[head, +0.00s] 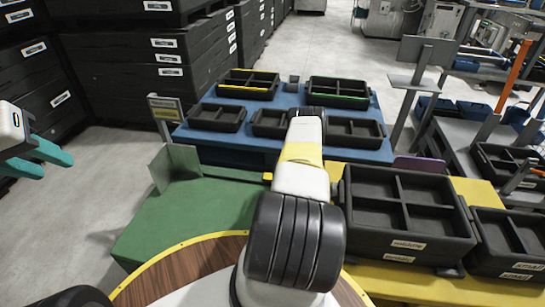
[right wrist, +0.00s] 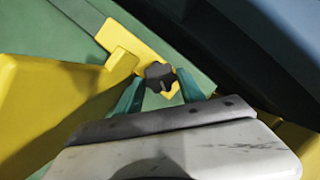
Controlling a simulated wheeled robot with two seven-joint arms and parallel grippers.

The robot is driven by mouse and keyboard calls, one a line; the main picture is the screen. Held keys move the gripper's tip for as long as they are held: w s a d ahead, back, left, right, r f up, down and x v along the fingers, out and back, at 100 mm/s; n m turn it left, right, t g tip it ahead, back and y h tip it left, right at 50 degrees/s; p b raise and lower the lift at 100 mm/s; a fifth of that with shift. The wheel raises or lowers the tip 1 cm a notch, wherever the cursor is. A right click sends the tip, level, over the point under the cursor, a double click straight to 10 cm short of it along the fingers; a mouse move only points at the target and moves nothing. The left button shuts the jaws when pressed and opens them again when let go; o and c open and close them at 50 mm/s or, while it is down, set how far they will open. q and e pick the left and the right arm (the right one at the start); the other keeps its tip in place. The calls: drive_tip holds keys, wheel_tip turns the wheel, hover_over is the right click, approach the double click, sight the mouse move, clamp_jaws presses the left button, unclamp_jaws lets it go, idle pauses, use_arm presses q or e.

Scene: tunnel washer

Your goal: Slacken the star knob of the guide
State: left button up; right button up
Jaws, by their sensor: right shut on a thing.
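The star knob (right wrist: 160,76) is small, dark and lobed, and shows in the right wrist view on a yellow bracket (right wrist: 122,40) over a green surface. My right gripper (right wrist: 161,88) has its teal fingers on either side of the knob and is shut on it. In the head view my right arm reaches forward and hides its own gripper and the knob. My left gripper (head: 38,157) is at the left edge of the head view, its teal fingers apart and empty, away from the tables.
A green table (head: 175,222) with a bent grey-green plate (head: 174,166) lies left of my right arm. A blue table (head: 200,140) with several black trays stands behind. Black divided crates (head: 411,235) stand on a yellow surface at right. Stacked black crates (head: 145,82) stand back left.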

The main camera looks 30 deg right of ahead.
drive_tip(key=n, duration=0.2)
drive_tip(key=n+g+y, duration=0.1)
drive_tip(key=n, duration=0.1)
drive_tip(key=shift+d+n+y, duration=0.2)
drive_tip(key=shift+n+y, duration=0.1)
drive_tip(key=o, duration=1.4)
drive_tip(key=shift+c, duration=0.2)
drive_tip(key=v, duration=0.7)
drive_tip(key=shift+r, duration=0.35)
drive_tip(key=shift+s+d, duration=0.15)
